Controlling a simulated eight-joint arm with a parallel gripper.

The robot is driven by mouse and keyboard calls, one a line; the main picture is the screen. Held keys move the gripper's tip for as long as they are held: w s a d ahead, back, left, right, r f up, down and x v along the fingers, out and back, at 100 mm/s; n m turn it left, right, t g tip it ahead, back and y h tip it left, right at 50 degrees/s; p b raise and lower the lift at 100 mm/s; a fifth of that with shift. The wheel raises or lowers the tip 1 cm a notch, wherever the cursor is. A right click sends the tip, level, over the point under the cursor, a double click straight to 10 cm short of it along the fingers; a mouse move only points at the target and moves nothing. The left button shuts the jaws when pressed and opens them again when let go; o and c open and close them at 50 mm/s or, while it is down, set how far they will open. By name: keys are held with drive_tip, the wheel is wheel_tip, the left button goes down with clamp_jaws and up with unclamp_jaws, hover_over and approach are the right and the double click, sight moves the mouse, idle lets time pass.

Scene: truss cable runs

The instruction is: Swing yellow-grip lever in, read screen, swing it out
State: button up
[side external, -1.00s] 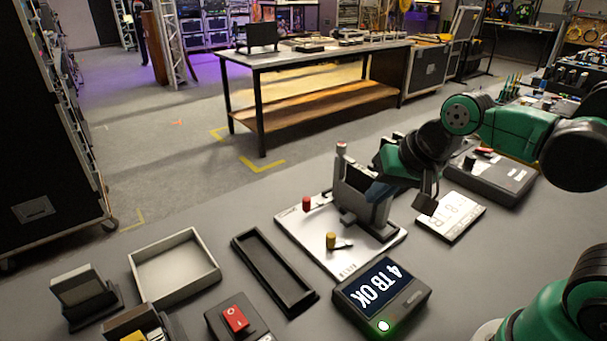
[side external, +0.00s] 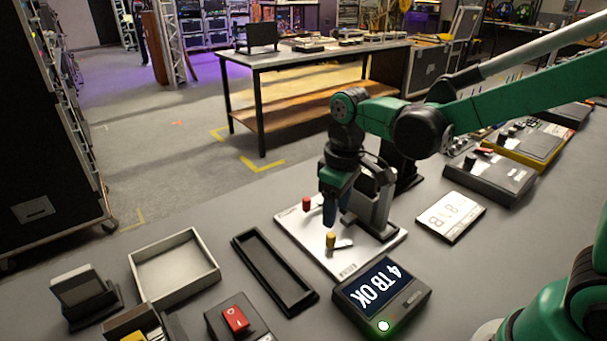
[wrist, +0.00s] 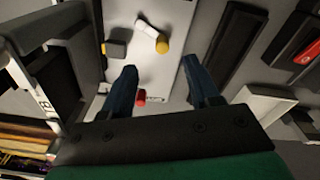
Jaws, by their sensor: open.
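The yellow-grip lever (side external: 331,240) stands on a white board (side external: 290,225), its short arm pointing right. It also shows in the wrist view (wrist: 162,46), ahead of my fingertips. A red-grip lever (side external: 306,203) is on the same board. The screen (side external: 380,284) is lit and reads "4 TB OK", turned in the picture, with a green-white light at its front corner. My gripper (side external: 330,220) points down over the board, just behind the yellow grip. In the wrist view my gripper (wrist: 162,85) is open and empty, its fingers apart from the yellow grip.
A grey upright fixture (side external: 378,205) stands on the board close beside my gripper. A black tray (side external: 275,270), a beige tray (side external: 175,265) and a red switch box (side external: 236,318) lie left of the board. A white card (side external: 450,217) lies to its right.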

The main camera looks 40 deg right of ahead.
sight(331, 235)
drive_tip(key=shift+w+a+f+g, duration=0.15)
drive_tip(key=shift+w+f+g, duration=0.15)
drive_tip(key=shift+f, duration=3.05)
clamp_jaws()
